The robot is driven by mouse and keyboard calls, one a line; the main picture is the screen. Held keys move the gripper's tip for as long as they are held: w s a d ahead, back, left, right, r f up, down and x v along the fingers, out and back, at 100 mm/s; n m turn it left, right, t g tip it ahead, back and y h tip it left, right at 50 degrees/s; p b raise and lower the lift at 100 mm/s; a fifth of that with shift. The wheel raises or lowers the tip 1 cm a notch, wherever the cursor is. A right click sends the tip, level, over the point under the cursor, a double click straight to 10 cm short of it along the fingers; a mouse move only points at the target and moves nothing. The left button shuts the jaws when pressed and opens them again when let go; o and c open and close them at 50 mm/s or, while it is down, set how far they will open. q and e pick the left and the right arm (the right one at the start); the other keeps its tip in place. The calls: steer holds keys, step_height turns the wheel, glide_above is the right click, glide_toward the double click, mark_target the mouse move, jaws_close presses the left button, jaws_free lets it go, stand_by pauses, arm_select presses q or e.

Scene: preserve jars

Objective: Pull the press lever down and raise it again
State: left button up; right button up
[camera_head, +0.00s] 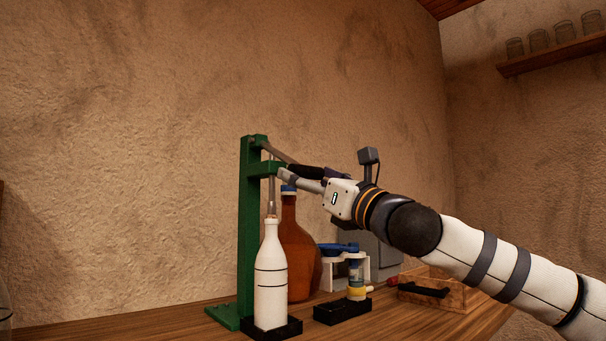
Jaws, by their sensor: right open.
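The green press (249,230) stands upright on the wooden worktop, left of centre. Its thin grey lever (273,151) runs from the top of the post down to the right, to a dark grip (309,172). A white bottle (270,275) stands upright in a black holder under the press rod. My right gripper (291,175) comes in from the right, with its jaws open, close to the lever's grip. Its hand partly overlaps the grip, and I cannot tell whether it touches. My left gripper is not in view.
A big brown bottle (298,255) with a blue cap stands just behind the white bottle. To the right are a small yellow-based jar (356,279) on a black holder, a white rack (327,271) and a wooden crate (452,291). A wall shelf (552,55) holds several glasses.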

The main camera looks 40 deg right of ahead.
steer(key=shift+x, duration=0.9)
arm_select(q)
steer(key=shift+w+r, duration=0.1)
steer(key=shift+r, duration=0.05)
arm_select(e)
steer(key=shift+c, duration=0.2)
